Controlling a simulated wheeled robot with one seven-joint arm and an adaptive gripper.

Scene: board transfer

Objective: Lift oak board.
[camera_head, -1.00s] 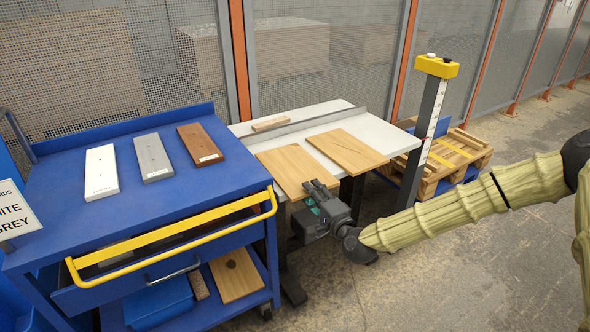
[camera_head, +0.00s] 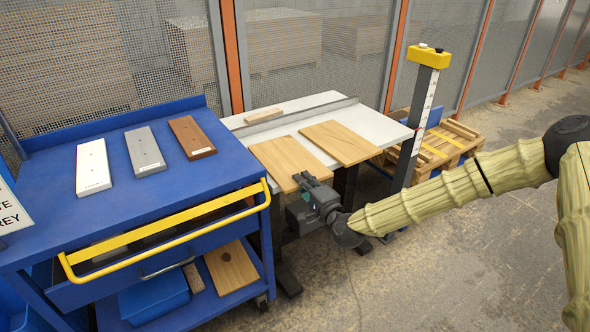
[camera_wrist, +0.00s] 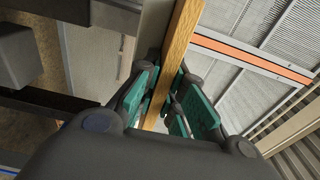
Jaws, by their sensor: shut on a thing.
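Two light wooden boards lie side by side at the white table (camera_head: 374,126). My gripper (camera_head: 309,183) is at the front edge of the left board (camera_head: 284,160) and is shut on it. In the wrist view this board (camera_wrist: 183,42) runs upward as a narrow wooden edge between the teal finger pads (camera_wrist: 160,97). I cannot tell whether it is clear of the tabletop. The right board (camera_head: 340,142) lies flat on the table, apart from my gripper. Which of them is oak is not marked.
A blue cart (camera_head: 150,210) stands left of the table, with white (camera_head: 93,167), grey (camera_head: 145,151) and brown (camera_head: 192,137) samples on top. A yellow-topped post (camera_head: 428,58) stands at the table's right. A small wooden strip (camera_head: 263,116) lies behind the boards. A pallet (camera_head: 440,145) lies beyond.

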